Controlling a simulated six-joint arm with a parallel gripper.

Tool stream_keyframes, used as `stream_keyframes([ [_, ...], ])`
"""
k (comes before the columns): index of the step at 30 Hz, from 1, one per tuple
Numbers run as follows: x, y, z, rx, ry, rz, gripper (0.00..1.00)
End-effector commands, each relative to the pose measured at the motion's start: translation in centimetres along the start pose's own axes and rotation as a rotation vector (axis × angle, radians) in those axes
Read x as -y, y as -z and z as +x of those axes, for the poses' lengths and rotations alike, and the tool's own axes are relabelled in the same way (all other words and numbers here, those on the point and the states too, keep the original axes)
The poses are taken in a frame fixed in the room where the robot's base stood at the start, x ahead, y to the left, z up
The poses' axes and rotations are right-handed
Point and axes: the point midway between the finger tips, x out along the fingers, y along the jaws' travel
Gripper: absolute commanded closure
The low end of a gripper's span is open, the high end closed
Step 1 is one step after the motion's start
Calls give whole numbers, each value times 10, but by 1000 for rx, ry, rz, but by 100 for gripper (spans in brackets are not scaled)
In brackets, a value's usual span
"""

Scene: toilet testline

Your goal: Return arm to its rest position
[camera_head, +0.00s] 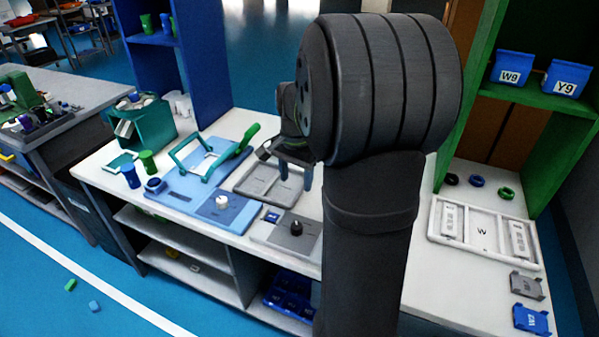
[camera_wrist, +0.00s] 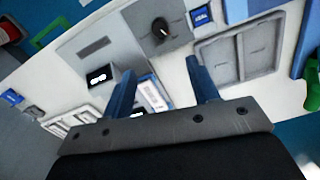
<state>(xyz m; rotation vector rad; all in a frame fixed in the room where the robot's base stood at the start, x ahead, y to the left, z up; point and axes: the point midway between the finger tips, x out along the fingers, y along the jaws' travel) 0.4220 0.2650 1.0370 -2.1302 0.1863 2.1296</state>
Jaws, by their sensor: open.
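My gripper (camera_head: 296,178) hangs above the white workbench, over the right part of the grey two-part tray (camera_head: 260,184). In the wrist view my gripper (camera_wrist: 160,78) has its two blue fingers spread well apart with nothing between them. The grey tray (camera_wrist: 232,52) shows to the right of the fingers there. My large dark arm covers the middle of the head view and hides part of the bench behind it.
A blue board (camera_head: 180,185) with a green handle lies left of the tray. A grey plate with a black knob (camera_head: 296,228) lies in front. A white tray (camera_head: 480,233) is at right, beside the green shelf (camera_head: 550,107). Blue and green cups stand at left.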

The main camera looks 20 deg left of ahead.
Motion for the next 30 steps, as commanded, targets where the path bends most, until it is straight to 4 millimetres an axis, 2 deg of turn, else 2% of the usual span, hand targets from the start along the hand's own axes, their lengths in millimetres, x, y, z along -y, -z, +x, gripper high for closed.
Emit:
stream_keyframes([
  [7, 0, 0, 2, 1, -1, 0, 46],
  [11, 0, 0, 13, 1, -1, 0, 46],
  [30, -1, 0, 135, 3, -3, 0, 46],
])
